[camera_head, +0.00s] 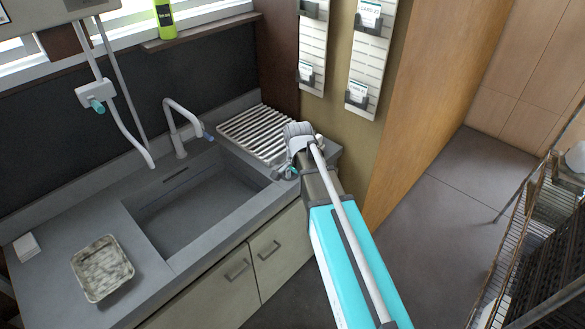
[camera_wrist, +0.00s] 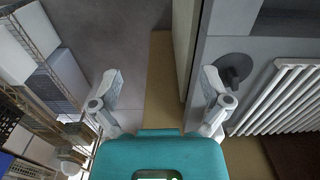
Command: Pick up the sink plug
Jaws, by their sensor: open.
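The sink plug looks to be a dark round disc with a raised middle (camera_wrist: 233,68). It lies on the grey counter in the wrist view, beside the white slatted drainer, just beyond the right finger, which partly covers it. My gripper (camera_wrist: 160,88) is open, with nothing between its fingers. The gap between them lies over the cabinet edge and floor, left of the plug. In the head view my gripper (camera_head: 301,138) is over the counter's right end near the drainer. I cannot make out the plug there; my arm may hide it.
The sink basin (camera_head: 205,205) with a curved tap (camera_head: 181,125) is left of my gripper. The slatted drainer (camera_head: 255,130) is beside it. A speckled tray (camera_head: 101,268) and white block (camera_head: 26,247) sit on the left counter. Wire racks (camera_head: 520,235) stand at right.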

